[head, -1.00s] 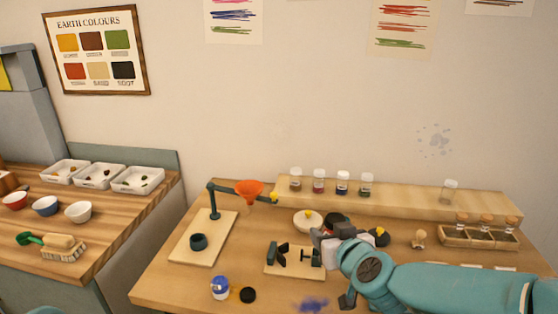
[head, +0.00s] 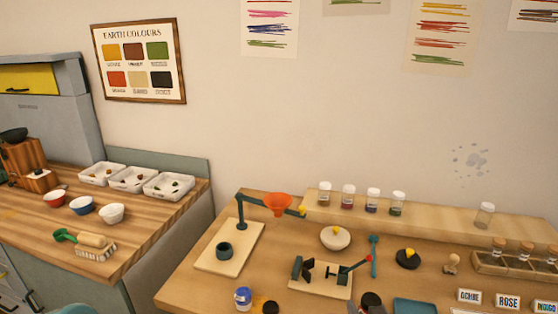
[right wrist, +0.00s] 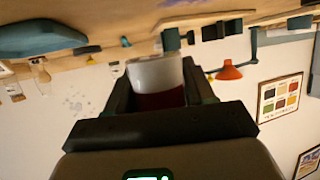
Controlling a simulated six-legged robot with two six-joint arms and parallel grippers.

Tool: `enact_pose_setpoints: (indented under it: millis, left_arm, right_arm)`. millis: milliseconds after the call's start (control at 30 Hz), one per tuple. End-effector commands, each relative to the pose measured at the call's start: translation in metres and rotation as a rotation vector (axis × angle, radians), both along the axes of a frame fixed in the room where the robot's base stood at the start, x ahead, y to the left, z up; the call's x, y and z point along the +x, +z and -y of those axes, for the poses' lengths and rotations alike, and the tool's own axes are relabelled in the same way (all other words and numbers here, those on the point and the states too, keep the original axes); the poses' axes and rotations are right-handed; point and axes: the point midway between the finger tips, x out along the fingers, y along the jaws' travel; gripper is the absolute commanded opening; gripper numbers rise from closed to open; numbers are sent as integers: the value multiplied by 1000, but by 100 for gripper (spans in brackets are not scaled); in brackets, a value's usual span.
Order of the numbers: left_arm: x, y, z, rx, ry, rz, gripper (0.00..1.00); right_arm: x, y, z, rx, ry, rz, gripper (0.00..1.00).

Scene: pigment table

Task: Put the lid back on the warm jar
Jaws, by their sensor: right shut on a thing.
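My right gripper (right wrist: 160,95) is shut on a jar-like thing (right wrist: 156,72) in the right wrist view; it is pale at one end and dark red at the other. In the head view my right gripper (head: 366,303) is cut off by the bottom edge, with a dark, reddish thing in it. A small dark disc (head: 270,306), possibly a lid, lies at the bottom edge beside a blue-and-white jar (head: 243,298). A black round piece with a yellow knob (head: 408,259) lies farther right. I cannot tell which piece is the jar's lid.
A clamp-like fixture on a board (head: 320,279) stands mid-table with a red-tipped handle. A stand with an orange funnel (head: 278,203) is to its left. A white dish (head: 335,238), a teal tray (head: 415,307), label cards (head: 508,301) and a jar rack (head: 510,266) surround the working area.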

Motion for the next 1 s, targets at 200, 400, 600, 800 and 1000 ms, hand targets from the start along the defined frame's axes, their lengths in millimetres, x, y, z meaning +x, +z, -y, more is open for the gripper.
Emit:
enact_pose_setpoints:
  millis: [200,400,600,800,1000]
  left_arm:
    - [0,0,0,0,0,0,79]
    - [0,0,0,0,0,0,79]
    - [0,0,0,0,0,0,79]
    - [0,0,0,0,0,0,79]
    - [0,0,0,0,0,0,79]
  right_arm:
    - [0,0,0,0,0,1,0]
    - [-1,-1,-5,-1,31,1,0]
    - [-11,-9,-35,-1,220,-1,0]
    - [-23,-20,-77,1,478,-1,0]
    - [-34,-30,-118,1,732,-1,0]
